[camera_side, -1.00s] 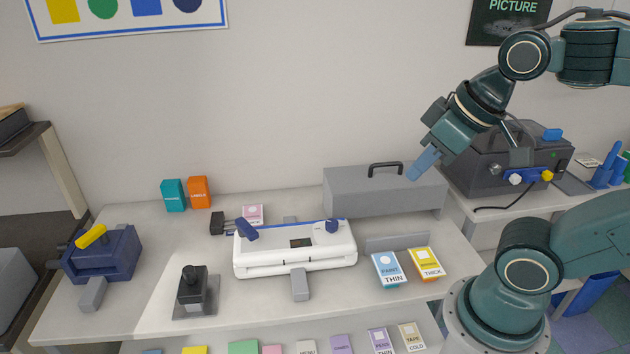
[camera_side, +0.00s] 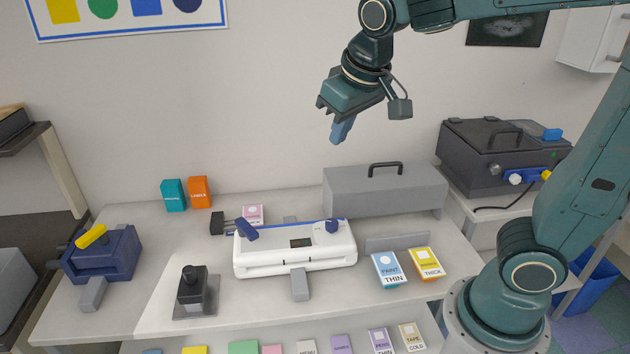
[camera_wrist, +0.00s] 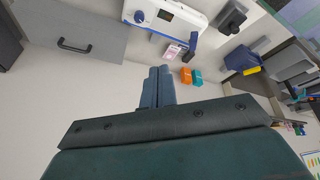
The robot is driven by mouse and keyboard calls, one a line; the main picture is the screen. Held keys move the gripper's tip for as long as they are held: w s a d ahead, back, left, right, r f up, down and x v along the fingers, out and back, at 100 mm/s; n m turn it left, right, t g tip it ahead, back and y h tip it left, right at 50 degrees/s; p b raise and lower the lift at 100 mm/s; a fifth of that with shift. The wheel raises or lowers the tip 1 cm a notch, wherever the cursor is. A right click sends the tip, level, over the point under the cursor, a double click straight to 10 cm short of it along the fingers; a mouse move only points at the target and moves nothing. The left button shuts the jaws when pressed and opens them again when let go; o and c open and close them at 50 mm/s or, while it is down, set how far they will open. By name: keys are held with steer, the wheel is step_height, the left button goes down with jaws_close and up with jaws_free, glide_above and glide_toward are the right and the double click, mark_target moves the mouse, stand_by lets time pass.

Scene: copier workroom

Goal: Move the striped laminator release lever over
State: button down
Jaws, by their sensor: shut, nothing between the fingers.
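The white laminator (camera_side: 290,262) stands on the table, with a dark blue lever (camera_side: 247,230) at its left end, tilted up to the left. I cannot make out stripes on it. A dark blue knob (camera_side: 332,226) sits at the laminator's right end. In the wrist view the laminator (camera_wrist: 183,14) is at the top, upside down, with its lever (camera_wrist: 190,44) and knob (camera_wrist: 139,16). My gripper (camera_side: 339,132) is shut and empty, high above and behind the laminator, pointing down; its blue fingers also show in the wrist view (camera_wrist: 158,70).
A long grey box with a handle (camera_side: 350,192) stands behind the laminator at right. A black-knobbed device (camera_side: 196,300) and a blue machine with a yellow lever (camera_side: 120,255) stand left. Teal (camera_side: 173,196) and orange (camera_side: 199,192) boxes stand at the back. The air around my gripper is clear.

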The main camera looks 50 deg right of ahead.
mark_target(247, 234)
steer(key=w+a+f+m+g+h, duration=0.1)
steer(key=w+a+f+h, duration=0.1)
steer(key=w+a+f, duration=0.5)
steer(key=w+a+f+m+h, duration=0.15)
steer(key=w+a+f, duration=0.35)
steer(key=w, duration=0.5)
steer(key=w+a+f+h, duration=0.1)
steer(key=a+f, duration=0.5)
steer(key=f, duration=0.1)
steer(key=shift+w+a+f+h, duration=0.15)
steer(key=shift+a+f+h, duration=0.1)
steer(key=shift+a+h, duration=0.15)
steer(key=shift+d+f, duration=0.1)
steer(key=shift+w+d+f, duration=0.25)
steer(key=shift+d+f, duration=1.05)
steer(key=shift+d, duration=0.25)
steer(key=shift+w+d+f, duration=0.2)
steer(key=shift+d+f, duration=1.05)
steer(key=shift+d, duration=0.25)
steer(key=shift+w+d+f, duration=0.25)
steer(key=shift+d+f, duration=1.05)
steer(key=shift+d, duration=0.25)
